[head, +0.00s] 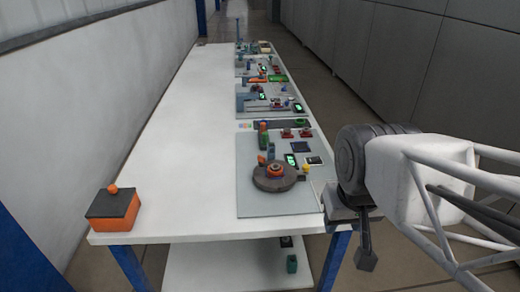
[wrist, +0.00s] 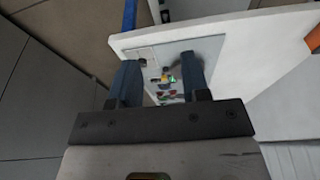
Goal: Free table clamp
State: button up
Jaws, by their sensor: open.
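I cannot pick out a table clamp for certain in either view. The nearest grey board (head: 255,207) lies on the white table and carries a round dark disc with an orange ring (head: 275,170) at its front. In the wrist view the same board (wrist: 143,52) shows beyond and between my fingers, too small for detail. My gripper (wrist: 161,62) is open, with two blue-grey fingers apart and nothing visible between them. In the head view my arm's dark end is at the table's front right corner, hiding part of that edge.
The white table (head: 180,130) runs away along a wall, its left side bare. An orange box with a dark top and orange knob (head: 113,208) stands at the front left. Several more equipment boards line the right side. A lower shelf (head: 215,268) holds a small green object (head: 292,264).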

jog(key=shift+c, duration=0.4)
jog(key=n+g, duration=0.3)
jog(key=n, duration=0.6)
send_over(261, 157)
notch_tip(261, 157, down, 15)
jog(key=shift+s+d+r, duration=0.1)
jog(key=shift+d+r, duration=0.05)
jog(key=shift+w+f, duration=0.2)
jog(key=shift+f, duration=0.1)
jog(key=shift+f, duration=3.8)
